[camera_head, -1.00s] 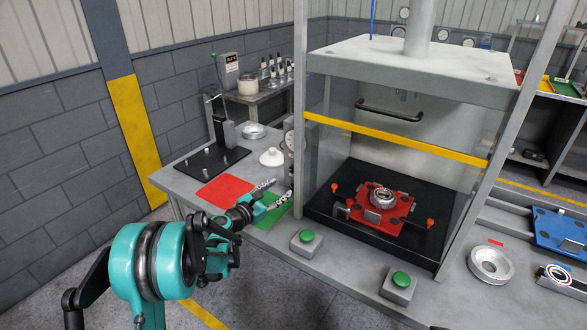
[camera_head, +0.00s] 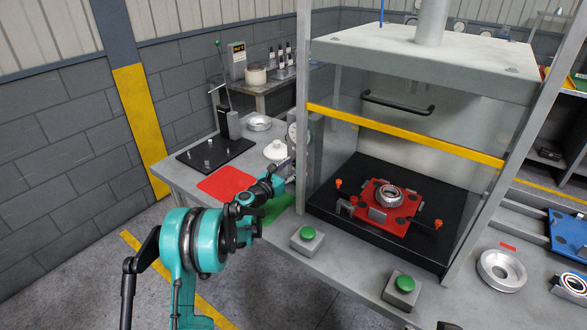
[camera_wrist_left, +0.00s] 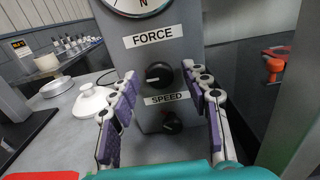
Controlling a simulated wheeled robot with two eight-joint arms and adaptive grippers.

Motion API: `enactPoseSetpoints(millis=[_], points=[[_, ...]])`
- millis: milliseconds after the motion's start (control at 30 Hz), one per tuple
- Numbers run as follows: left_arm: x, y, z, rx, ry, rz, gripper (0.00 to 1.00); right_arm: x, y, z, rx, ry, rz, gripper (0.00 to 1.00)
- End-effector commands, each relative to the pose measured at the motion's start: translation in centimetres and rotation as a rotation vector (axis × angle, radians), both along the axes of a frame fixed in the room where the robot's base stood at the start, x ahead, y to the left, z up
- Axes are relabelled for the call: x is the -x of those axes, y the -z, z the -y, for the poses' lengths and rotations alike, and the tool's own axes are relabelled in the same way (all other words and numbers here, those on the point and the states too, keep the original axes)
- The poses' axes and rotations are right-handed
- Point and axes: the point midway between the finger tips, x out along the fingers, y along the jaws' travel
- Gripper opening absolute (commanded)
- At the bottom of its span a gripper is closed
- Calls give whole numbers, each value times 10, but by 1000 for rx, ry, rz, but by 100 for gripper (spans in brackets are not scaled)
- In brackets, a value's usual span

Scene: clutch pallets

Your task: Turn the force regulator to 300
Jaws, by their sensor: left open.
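In the left wrist view, the force regulator is a round black knob (camera_wrist_left: 158,75) with a pale pointer mark, on a grey panel under the FORCE label (camera_wrist_left: 153,37). A gauge marked N (camera_wrist_left: 140,6) sits above it, cut off by the frame. My left gripper (camera_wrist_left: 159,72) is open, with one purple-padded finger on each side of the knob in the picture. Whether the pads touch it I cannot tell. In the head view, my left gripper (camera_head: 286,175) is at the panel beside the press, and the knob is hidden there.
A second black knob (camera_wrist_left: 171,122) sits below the SPEED label (camera_wrist_left: 167,98). The press (camera_head: 430,55) holds a red fixture (camera_head: 369,195). A white domed part (camera_head: 277,151) and a red mat (camera_head: 229,183) lie left of the panel. Green buttons (camera_head: 307,232) stand in front.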

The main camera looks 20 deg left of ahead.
Motion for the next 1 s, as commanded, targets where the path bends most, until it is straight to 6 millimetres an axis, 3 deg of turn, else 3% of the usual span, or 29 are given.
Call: enactPoseSetpoints(millis=[233,400,433,767,1000], points=[[-1,-1,0,0,0,0,47,0,0,0,0,0,0,40],[-1,-1,0,-1,0,0,2,0,0,0,0,0,0,40],[-1,-1,0,-1,0,0,0,0,0,0,0,0,0,40],[-1,0,0,-24,0,9,0,0,0,0,0,0,0,40],[-1,0,0,-139,1,49,0,0,1,0,0,0,0,40]])
